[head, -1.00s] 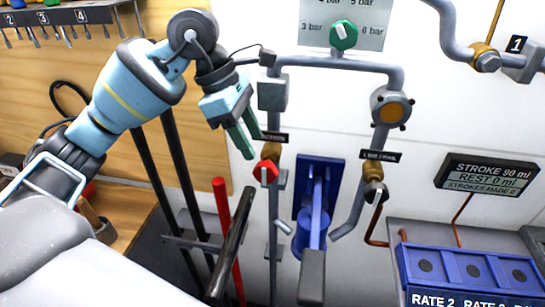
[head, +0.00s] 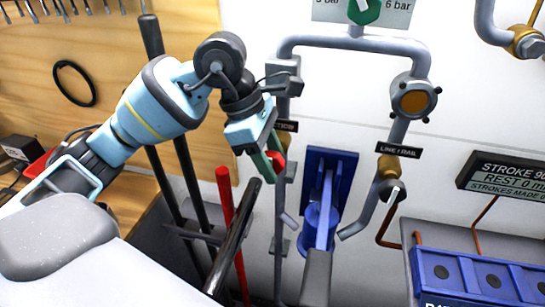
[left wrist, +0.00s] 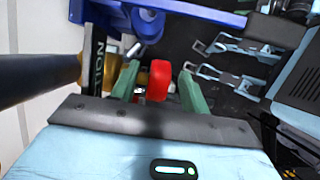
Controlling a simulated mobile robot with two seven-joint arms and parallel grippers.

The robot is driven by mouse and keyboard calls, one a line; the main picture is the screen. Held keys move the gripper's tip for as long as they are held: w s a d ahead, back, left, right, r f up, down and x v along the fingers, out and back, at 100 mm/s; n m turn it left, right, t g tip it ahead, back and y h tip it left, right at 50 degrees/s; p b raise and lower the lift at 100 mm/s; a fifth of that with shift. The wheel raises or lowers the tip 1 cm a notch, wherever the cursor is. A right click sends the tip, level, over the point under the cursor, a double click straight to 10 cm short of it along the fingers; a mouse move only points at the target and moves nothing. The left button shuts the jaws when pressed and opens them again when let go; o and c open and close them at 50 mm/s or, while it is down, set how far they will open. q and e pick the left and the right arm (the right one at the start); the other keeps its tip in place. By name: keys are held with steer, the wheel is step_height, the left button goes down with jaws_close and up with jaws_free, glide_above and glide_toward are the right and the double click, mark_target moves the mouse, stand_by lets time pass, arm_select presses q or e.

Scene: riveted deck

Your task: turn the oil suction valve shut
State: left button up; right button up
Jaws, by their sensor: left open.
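The suction valve is a red knob (head: 279,160) on a brass fitting on the left grey vertical pipe. Its label is partly covered by my gripper. My left gripper (head: 270,163) is at the knob, its green fingers pointing down and overlapping it in the head view. In the left wrist view the red knob (left wrist: 159,80) stands between the two open fingers of my gripper (left wrist: 160,88), with a gap visible on each side. The knob's white mark is hidden, so its turn position cannot be told. My right gripper is out of view.
A blue pump (head: 322,215) with a long grey-ended lever stands right of the valve. A red bar (head: 226,195) and dark rods stand at the left, close to my arm.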

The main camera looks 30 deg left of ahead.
arm_select(q)
steer(key=shift+c, duration=0.3)
steer(key=c, duration=0.9)
steer(key=shift+r, duration=0.1)
